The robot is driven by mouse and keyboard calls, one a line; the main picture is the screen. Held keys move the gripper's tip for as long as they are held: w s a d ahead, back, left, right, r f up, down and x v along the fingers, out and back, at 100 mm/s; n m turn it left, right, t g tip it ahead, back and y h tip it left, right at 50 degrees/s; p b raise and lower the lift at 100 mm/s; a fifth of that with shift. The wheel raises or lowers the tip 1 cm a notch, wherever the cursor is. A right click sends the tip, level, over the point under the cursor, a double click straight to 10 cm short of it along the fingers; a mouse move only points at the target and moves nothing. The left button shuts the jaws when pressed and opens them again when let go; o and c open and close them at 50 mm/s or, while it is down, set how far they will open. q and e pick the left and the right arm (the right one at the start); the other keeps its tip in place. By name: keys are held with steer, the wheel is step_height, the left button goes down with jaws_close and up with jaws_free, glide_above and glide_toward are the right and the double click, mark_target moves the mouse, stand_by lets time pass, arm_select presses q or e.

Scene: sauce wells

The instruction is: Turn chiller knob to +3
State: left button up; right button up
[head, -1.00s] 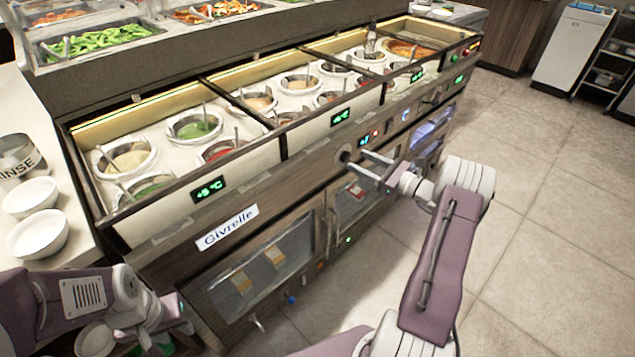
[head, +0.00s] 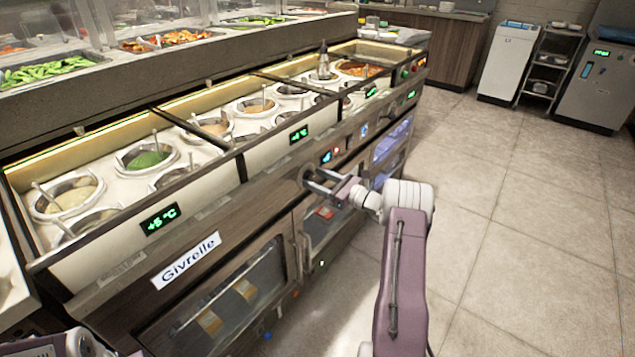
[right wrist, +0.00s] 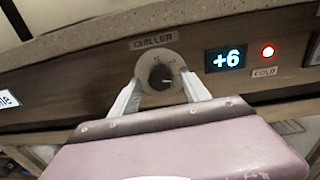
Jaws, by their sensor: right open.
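The chiller knob (right wrist: 161,74) is a dark round knob on a pale dial under a "CHILLER" label in the right wrist view. The blue display (right wrist: 228,59) to its right reads +6. My right gripper (right wrist: 162,80) is open, with one pale finger on each side of the knob; whether the fingers touch it I cannot tell. In the head view the right gripper (head: 318,183) is at the counter's front panel, where its fingers partly hide the knob (head: 304,174). Only a bit of my left arm shows at the bottom left; its gripper is not visible.
A red "COLD" light (right wrist: 267,51) is right of the display. The sauce counter (head: 125,240) holds several wells with ladles above the panel. Glass doors with handles lie below. The floor (head: 520,200) to the right is clear.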

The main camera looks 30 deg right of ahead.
jaws_close()
steer(key=n+b, duration=0.1)
steer(key=n, duration=0.1)
steer(key=n+b, duration=0.2)
steer(key=shift+f+n, duration=0.2)
steer(key=shift+n, duration=0.2)
steer(key=n+b, duration=0.2)
steer(key=n, duration=0.1)
steer(key=shift+a+b, duration=0.1)
steer(key=shift+b, duration=0.25)
steer(key=shift+r+n+b, duration=0.15)
steer(key=shift+n+b, duration=0.7)
steer(key=shift+n, duration=0.05)
steer(key=shift+h, duration=0.3)
jaws_free()
